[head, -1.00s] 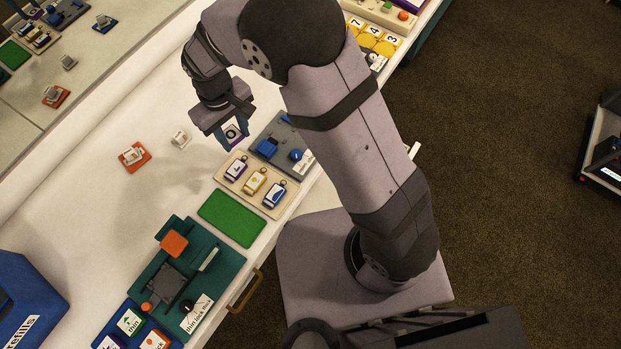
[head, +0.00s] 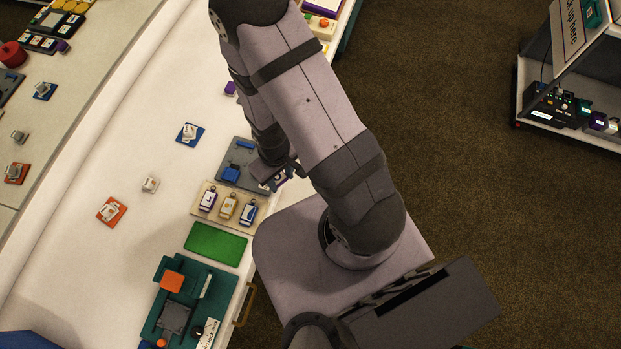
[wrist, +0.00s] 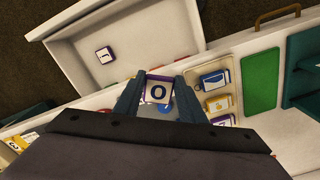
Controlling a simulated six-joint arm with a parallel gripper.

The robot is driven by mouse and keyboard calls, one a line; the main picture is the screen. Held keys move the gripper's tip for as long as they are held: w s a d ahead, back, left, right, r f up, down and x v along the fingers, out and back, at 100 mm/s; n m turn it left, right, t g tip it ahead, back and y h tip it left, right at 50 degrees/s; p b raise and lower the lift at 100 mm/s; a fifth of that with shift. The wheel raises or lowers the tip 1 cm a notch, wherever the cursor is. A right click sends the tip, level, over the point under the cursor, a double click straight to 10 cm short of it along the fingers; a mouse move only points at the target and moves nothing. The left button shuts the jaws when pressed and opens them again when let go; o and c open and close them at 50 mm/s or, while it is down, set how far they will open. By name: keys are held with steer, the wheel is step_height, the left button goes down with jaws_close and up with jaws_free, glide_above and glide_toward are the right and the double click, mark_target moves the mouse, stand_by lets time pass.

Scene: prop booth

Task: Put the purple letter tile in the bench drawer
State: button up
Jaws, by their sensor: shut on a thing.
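My gripper (wrist: 160,91) is shut on a purple letter tile (wrist: 158,91), whose white face with a dark "O" shows between the fingers in the wrist view. In the head view my gripper (head: 281,178) is at the bench's front edge, partly behind my arm. The bench drawer (wrist: 165,42) is pulled open in the wrist view, a white-walled box just beyond the held tile. Another small white tile with a purple edge (wrist: 105,54) lies inside it at the left. The drawer is hidden behind my arm in the head view.
A cream tray (head: 211,188) with several tags and a green mat (head: 215,243) lie along the bench front. A brass handle (wrist: 278,17) marks the bench front.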

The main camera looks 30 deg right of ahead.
steer(key=s+f+n, duration=0.1)
steer(key=s+f, duration=0.3)
steer(key=s, duration=0.3)
steer(key=shift+a+f+b, duration=0.15)
steer(key=shift+f+b, duration=4)
steer(key=shift+f, duration=2.9)
steer(key=shift+f, duration=0.1)
steer(key=shift+f, duration=1.8)
steer(key=shift+f, duration=0.15)
steer(key=o, duration=1)
